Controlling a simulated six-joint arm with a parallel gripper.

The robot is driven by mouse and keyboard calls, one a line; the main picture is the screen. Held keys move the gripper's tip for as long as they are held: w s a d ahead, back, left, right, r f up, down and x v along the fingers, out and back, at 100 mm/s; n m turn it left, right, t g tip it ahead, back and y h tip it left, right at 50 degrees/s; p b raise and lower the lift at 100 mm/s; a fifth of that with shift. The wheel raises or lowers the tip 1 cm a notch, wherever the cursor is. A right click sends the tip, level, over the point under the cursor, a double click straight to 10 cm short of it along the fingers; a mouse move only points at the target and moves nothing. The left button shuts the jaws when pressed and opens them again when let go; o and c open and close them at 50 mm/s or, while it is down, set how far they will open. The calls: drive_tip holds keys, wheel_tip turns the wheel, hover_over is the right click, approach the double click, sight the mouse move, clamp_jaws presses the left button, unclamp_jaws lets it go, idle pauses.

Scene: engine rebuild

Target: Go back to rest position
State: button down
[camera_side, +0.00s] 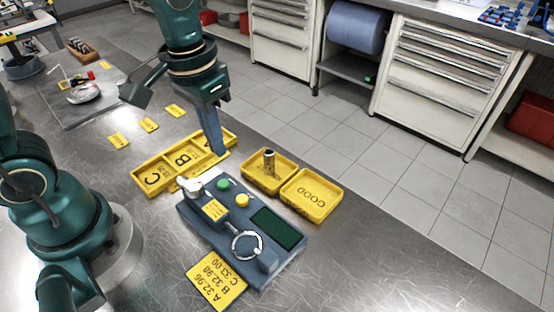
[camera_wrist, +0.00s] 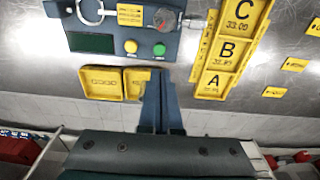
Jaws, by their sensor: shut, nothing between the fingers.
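My gripper (camera_side: 217,152) is shut and empty, pointing down; in the side view its tips overlap the A end of the yellow A-B-C tray (camera_side: 150,183). I cannot tell the gap from that view. In the wrist view the shut fingers (camera_wrist: 158,82) appear between the A end of that tray (camera_wrist: 213,68) and the small yellow trays, partly covering one of them. A grey metal cylinder (camera_side: 269,163) stands upright in the rear small yellow tray (camera_side: 252,178). The tray marked GOOD (camera_side: 311,196) looks empty.
A blue-grey gauge unit (camera_side: 222,232) with green and yellow buttons, a dark screen and a metal ring stands in front of the trays. A yellow value card (camera_side: 216,281) lies before it. Several small yellow labels (camera_side: 149,125) lie toward the back left. Bare table lies at the right front.

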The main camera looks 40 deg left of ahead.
drive_tip(key=s+a+r+t, duration=0.1)
drive_tip(key=s+r+t, duration=0.3)
drive_tip(key=s, duration=0.3)
drive_tip(key=shift+a+r+t, duration=0.3)
drive_tip(key=shift+a+r, duration=0.05)
drive_tip(key=shift+r, duration=0.35)
idle(0.4)
